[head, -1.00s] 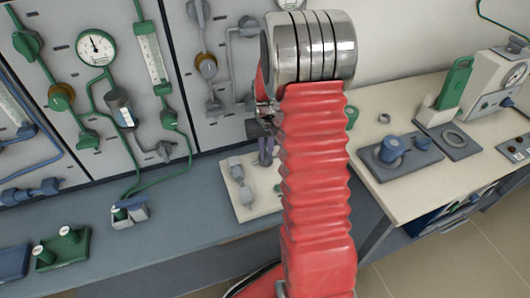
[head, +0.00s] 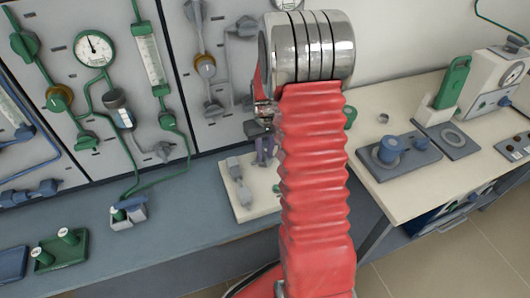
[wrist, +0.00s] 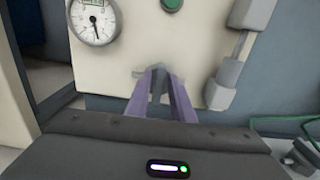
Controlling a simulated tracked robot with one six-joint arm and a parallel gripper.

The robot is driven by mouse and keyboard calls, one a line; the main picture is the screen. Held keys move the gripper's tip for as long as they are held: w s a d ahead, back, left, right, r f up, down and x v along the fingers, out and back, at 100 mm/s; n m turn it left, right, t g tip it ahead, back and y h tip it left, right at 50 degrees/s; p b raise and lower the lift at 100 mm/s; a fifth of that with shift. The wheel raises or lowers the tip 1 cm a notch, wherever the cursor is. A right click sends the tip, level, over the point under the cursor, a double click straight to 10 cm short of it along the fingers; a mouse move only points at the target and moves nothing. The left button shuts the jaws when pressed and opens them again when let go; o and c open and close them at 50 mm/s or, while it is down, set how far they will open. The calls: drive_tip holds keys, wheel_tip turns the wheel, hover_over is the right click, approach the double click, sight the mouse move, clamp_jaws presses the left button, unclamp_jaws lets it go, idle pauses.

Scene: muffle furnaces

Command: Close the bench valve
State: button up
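In the head view a pale plate (head: 243,205) with grey valve fittings (head: 238,180) lies on the blue-grey bench, partly hidden behind my red arm. I cannot tell for certain whether these fittings are the bench valve. My gripper (head: 266,150) with purple fingers is just beyond the arm, over or beside the plate's far right part. In the wrist view my gripper (wrist: 165,72) has its two fingers a narrow gap apart. Their tips overlap a small grey part (wrist: 139,72) on a cream panel (wrist: 105,70). Contact is unclear.
The wrist view shows a round gauge (wrist: 94,20), a green knob (wrist: 172,4) and grey fittings (wrist: 224,85) around the fingers. In the head view a piped wall panel (head: 60,130) stands behind the bench, and a cream table (head: 400,200) with instruments is at right.

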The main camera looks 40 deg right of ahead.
sight(265, 155)
drive_tip(key=shift+o, duration=0.9)
wheel_tip(265, 155, up, 14)
drive_tip(key=shift+f, duration=0.15)
drive_tip(key=shift+s, duration=0.1)
idle(0.6)
